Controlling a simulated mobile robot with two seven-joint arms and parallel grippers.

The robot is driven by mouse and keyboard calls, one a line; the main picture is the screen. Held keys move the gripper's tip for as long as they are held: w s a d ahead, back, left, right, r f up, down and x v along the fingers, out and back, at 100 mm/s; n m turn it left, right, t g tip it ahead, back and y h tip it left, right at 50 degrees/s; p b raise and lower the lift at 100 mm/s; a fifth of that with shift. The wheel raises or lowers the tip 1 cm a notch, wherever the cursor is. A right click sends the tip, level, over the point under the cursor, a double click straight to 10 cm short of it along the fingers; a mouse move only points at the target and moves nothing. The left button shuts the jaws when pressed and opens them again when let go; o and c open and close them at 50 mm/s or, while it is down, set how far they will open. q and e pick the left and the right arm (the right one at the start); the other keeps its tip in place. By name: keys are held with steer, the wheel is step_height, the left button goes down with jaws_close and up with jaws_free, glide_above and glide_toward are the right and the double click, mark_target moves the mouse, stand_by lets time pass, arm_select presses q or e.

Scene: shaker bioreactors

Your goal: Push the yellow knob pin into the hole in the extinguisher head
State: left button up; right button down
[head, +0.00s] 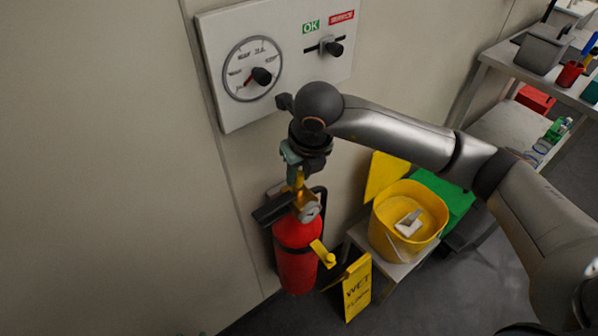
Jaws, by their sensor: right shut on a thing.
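The red fire extinguisher (295,265) stands upright against the wall, below the panel. Its brass-coloured head (307,204) has a small round gauge and dark levers. My right gripper (297,172) points down from above and is shut on the yellow knob pin (299,180), of which only a small part shows. The pin is right at the top of the extinguisher head. The gripper and wrist hide its upper part, and I cannot tell how far it sits in the hole. My left gripper is not in view.
A wall panel (214,72) with a dial and a slider is behind my right arm. A yellow tag (322,252) hangs by the extinguisher. A yellow bucket (376,238) and a yellow wet-floor sign (357,289) stand to the right. A shelf with containers is at the far right.

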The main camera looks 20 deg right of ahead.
steer(key=shift+f+b, duration=0.35)
steer(key=shift+b, duration=0.05)
stand_by(0.4)
steer(key=c, duration=0.6)
jaws_free()
steer(key=v, duration=1.2)
steer(key=shift+r, duration=0.35)
steer(key=shift+s, duration=0.1)
